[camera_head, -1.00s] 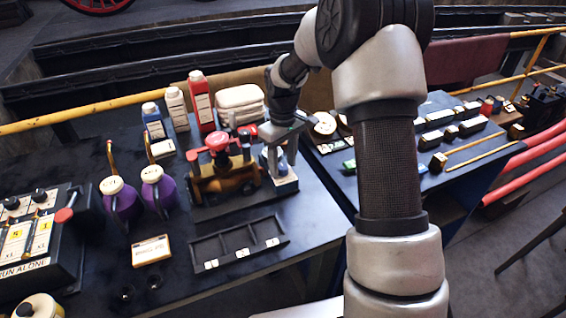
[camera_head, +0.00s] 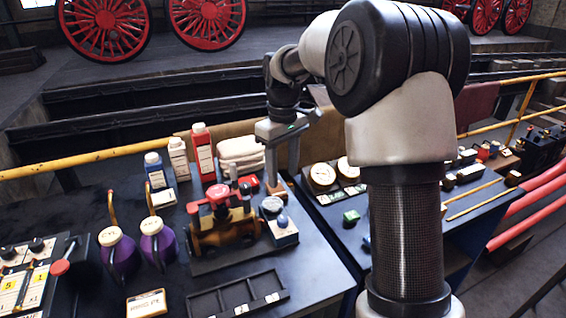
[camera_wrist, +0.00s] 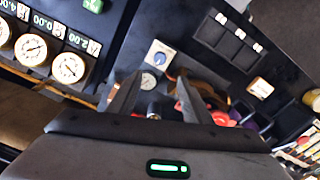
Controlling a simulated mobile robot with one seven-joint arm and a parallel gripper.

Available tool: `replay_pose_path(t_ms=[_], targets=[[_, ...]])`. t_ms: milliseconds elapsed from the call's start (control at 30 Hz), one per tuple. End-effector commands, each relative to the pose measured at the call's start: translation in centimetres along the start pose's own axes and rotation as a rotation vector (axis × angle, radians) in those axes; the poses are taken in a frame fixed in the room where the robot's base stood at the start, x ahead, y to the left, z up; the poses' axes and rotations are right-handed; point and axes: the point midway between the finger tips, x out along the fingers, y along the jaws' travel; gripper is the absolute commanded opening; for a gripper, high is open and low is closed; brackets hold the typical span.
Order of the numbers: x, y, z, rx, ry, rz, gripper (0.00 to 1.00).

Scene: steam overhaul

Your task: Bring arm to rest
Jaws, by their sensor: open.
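My gripper (camera_head: 284,188) is open and empty, pointing down above the back right part of the bench (camera_head: 312,262). In the wrist view its two fingers (camera_wrist: 158,98) stand apart with nothing held between them. Below and beside it are the brass valve assembly with red handwheels (camera_head: 222,228) and a small grey box with a blue knob (camera_head: 282,232); the box also shows beyond the fingers in the wrist view (camera_wrist: 158,55). My arm covers part of the right bench.
Bottles, including a red one (camera_head: 203,153), and folded cloths (camera_head: 240,152) stand at the back. Purple oil cans (camera_head: 157,240) are at left, with a black tray (camera_head: 236,298) in front. Gauges (camera_head: 322,175) lie on the right bench. A yellow rail (camera_head: 90,158) runs behind.

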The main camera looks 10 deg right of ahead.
Motion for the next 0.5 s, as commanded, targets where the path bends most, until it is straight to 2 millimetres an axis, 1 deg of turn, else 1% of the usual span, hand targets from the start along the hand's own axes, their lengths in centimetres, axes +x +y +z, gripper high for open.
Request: replay_pose_path(t_ms=[33, 200, 500], targets=[[-0.8, 0.0, 0.0, 0.000, 0.001, 0.001, 0.45], [-1.9, 0.0, 0.0, 0.000, 0.000, 0.000, 0.45], [-2.1, 0.0, 0.0, 0.000, -0.001, 0.000, 0.45]])
